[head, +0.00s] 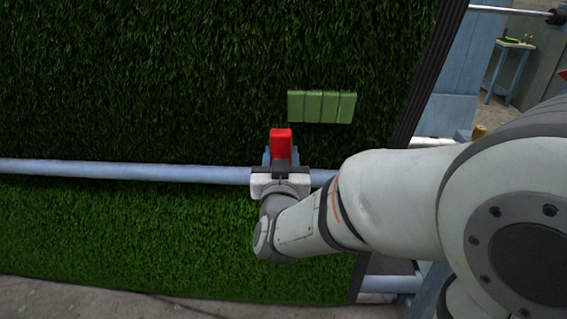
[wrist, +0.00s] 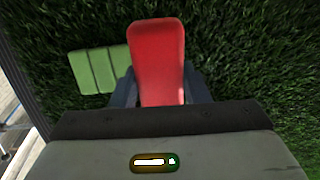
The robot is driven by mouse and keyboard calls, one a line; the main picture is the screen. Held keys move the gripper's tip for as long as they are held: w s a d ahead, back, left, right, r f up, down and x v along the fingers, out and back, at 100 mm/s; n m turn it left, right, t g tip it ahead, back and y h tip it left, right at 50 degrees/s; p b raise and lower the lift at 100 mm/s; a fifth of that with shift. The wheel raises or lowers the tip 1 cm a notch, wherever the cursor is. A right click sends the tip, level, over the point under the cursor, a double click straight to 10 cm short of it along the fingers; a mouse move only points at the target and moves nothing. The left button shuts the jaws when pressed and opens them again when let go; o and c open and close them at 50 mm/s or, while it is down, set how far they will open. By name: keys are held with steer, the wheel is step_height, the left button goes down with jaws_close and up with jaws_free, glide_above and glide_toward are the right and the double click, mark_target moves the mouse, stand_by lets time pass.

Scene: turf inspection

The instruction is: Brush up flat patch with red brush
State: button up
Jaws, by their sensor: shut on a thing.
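The red brush (head: 281,145) is held upright in front of the turf wall; in the wrist view the red brush (wrist: 160,60) stands between the fingers. My gripper (head: 281,160) is shut on it; its blue-grey fingers show on both sides of the brush in the wrist view (wrist: 160,92). The flat patch (head: 321,107) is a pale green rectangle with darker lines on the dark turf, up and right of the brush in the head view. In the wrist view the flat patch (wrist: 99,70) lies to the left of the brush, partly behind a finger. The bristles are hidden.
The turf (head: 150,75) fills a tall panel. A blue-grey rail (head: 120,171) crosses in front of it, level with my gripper. A dark edge strip (head: 432,80) bounds the panel at right. A small table (head: 513,44) with items stands beyond at upper right.

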mark_target(284, 148)
steer(key=shift+s+d+r+m+t+h, duration=0.15)
steer(key=shift+s+r+t+h, duration=0.1)
steer(key=shift+s+r, duration=0.25)
steer(key=shift+s+d+r+m+t+h, duration=0.15)
steer(key=shift+s+r+h, duration=0.1)
steer(key=shift+s+r, duration=0.25)
steer(key=shift+w+r, duration=0.15)
steer(key=shift+r, duration=0.15)
steer(key=w, duration=0.2)
steer(key=w+r+p, duration=0.1)
steer(key=w, duration=0.1)
steer(key=w+p, duration=0.1)
steer(key=w, duration=0.1)
steer(key=shift+w+d+r, duration=0.1)
steer(key=shift+w+r, duration=0.05)
steer(key=shift+r, duration=0.25)
steer(key=shift+w+p, duration=0.35)
steer(key=shift+w+f+b, duration=0.1)
steer(key=shift+w+b, duration=0.05)
steer(key=shift+b, duration=0.25)
steer(key=shift+w+d+r, duration=0.1)
steer(key=shift+w+r, duration=0.1)
steer(key=shift+w, duration=0.45)
steer(key=shift+w+r, duration=0.2)
steer(key=shift+w, duration=0.4)
steer(key=shift+s+d+b, duration=0.15)
steer(key=shift+d+b, duration=0.55)
steer(key=shift+d, duration=0.3)
steer(key=shift+d+b, duration=0.55)
steer(key=shift+d, duration=0.5)
